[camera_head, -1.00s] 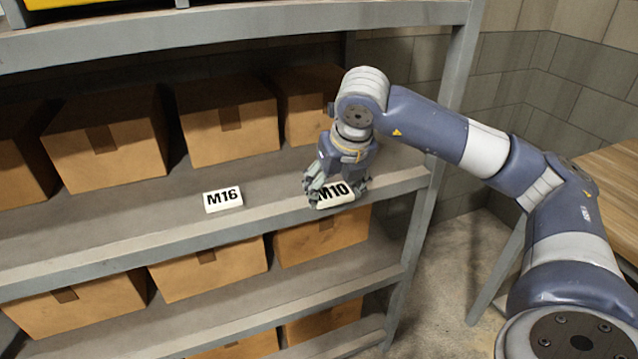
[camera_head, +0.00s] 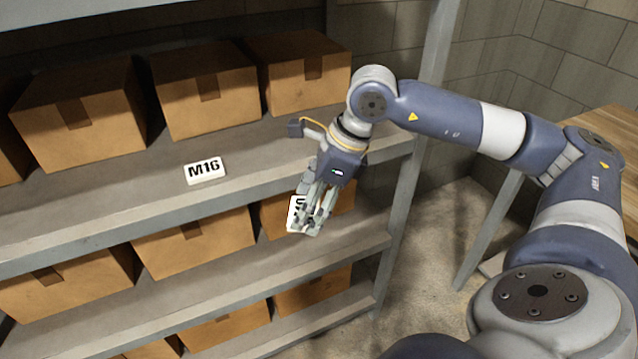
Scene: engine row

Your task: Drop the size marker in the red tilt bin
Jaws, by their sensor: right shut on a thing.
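My right gripper (camera_head: 316,212) is shut on a white size marker (camera_head: 294,214) with black print, which reads M10 in the earlier frame. It holds the marker off the shelf, in front of the shelf edge, with the marker turned nearly upright and partly hidden by the fingers. A second white marker, M16 (camera_head: 205,171), lies on the middle shelf to the left, apart from the gripper. The red tilt bin is not in view. My left gripper is not in view.
A grey metal rack (camera_head: 120,225) holds several cardboard boxes (camera_head: 205,88) on its shelves. A rack post (camera_head: 403,190) stands just right of the gripper. A wooden table (camera_head: 612,150) is at the right. Bare concrete floor (camera_head: 440,240) lies between them.

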